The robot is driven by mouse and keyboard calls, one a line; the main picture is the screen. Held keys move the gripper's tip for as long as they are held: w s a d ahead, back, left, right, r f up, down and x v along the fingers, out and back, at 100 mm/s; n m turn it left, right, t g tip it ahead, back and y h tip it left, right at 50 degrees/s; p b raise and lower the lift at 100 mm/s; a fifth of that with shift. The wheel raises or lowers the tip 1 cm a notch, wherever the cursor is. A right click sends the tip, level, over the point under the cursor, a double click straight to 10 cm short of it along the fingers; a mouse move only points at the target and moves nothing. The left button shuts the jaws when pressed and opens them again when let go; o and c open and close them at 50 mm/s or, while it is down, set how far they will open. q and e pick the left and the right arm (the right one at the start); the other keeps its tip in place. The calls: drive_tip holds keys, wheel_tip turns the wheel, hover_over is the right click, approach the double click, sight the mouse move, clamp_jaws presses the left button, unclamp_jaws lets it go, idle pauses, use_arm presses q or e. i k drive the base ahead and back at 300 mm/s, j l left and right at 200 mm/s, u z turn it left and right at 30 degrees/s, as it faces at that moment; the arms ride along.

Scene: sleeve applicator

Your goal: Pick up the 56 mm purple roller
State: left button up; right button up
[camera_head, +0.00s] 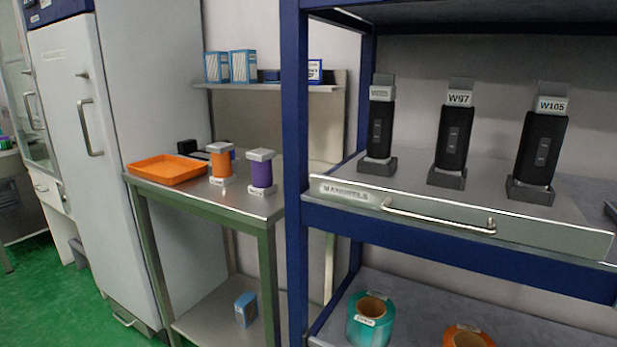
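A purple roller (261,173) stands upright on the steel side table (238,207), near its right end. It has a light grey block on top and a pale labelled base whose text is too small to read. An orange roller (222,163) of similar shape stands just left of it, a small gap apart. A bit of purple shows behind the orange roller, and I cannot tell what it is. Neither of my grippers is in view.
A blue-framed rack (297,140) stands right of the side table, its post close to the purple roller. Its drawer holds black mandrels (453,135). An orange tray (167,170) lies left of the rollers. A wall shelf (275,88) with boxes is behind. Green floor is free at lower left.

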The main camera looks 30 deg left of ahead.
sight(264, 186)
drive_tip(key=u, duration=1.15)
drive_tip(key=i+j+z, duration=0.1)
drive_tip(key=z, duration=0.25)
drive_tip(key=i+j+z, duration=0.1)
drive_tip(key=z, duration=0.3)
drive_tip(key=i+j+z, duration=0.15)
drive_tip(key=j, duration=0.2)
drive_tip(key=i+j+z, duration=0.1)
drive_tip(key=j, duration=0.3)
drive_tip(key=i+j+z, duration=0.15)
drive_tip(key=j, duration=0.25)
drive_tip(key=i+j+z, duration=0.1)
drive_tip(key=j, duration=0.3)
drive_tip(key=i+j+z, duration=0.15)
drive_tip(key=j, duration=0.3)
